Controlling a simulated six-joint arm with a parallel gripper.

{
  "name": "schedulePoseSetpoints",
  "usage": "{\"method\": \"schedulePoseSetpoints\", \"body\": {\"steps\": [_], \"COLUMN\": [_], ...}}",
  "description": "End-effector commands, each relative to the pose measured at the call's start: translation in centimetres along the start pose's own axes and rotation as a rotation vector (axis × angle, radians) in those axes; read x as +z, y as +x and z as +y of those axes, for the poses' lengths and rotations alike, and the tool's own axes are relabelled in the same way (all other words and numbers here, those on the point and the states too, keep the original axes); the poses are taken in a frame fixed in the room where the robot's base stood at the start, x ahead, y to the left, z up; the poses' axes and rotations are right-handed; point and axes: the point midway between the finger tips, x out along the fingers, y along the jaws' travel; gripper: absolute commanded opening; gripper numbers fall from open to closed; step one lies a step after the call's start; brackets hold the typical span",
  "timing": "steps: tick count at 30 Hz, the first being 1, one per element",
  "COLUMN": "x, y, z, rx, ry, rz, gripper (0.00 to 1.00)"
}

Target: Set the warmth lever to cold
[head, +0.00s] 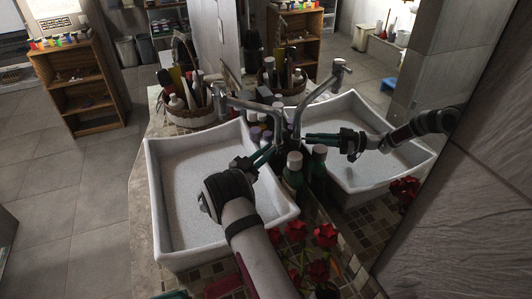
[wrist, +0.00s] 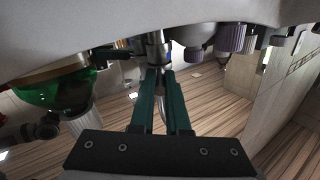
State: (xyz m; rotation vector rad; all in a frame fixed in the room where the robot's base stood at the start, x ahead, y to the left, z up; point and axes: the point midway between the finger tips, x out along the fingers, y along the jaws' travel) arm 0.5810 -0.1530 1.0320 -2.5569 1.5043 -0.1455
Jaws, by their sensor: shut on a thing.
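A chrome tap (head: 245,104) stands at the back right of the white sink, its long spout reaching left over the basin. My gripper (head: 272,147) reaches in from the front with its green fingers at the tap's base. In the wrist view my gripper (wrist: 161,76) has its fingertips closed around a metal part of the tap (wrist: 155,48), which I take to be the warmth lever. The lever is mostly hidden by the fingers, so its exact setting cannot be read.
The white sink (head: 162,205) is empty. Bottles (head: 293,170) stand close right of my gripper, and red flowers (head: 296,231) are in front of them. A basket of toiletries (head: 192,117) sits behind the sink. The mirror at the right doubles the scene.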

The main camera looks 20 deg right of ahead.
Motion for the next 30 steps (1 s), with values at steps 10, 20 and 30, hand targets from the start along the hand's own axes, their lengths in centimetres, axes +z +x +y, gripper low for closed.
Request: {"method": "schedulePoseSetpoints", "body": {"steps": [10, 20, 30], "x": [-0.1, -0.4, -0.5], "y": [0.0, 0.3, 0.7], "z": [0.6, 1.9, 2.8], "rx": [-0.08, -0.301, -0.474], "ry": [-0.004, -0.003, -0.003], "rz": [-0.015, -0.06, -0.094], "gripper": [0.0, 0.0, 0.0]}}
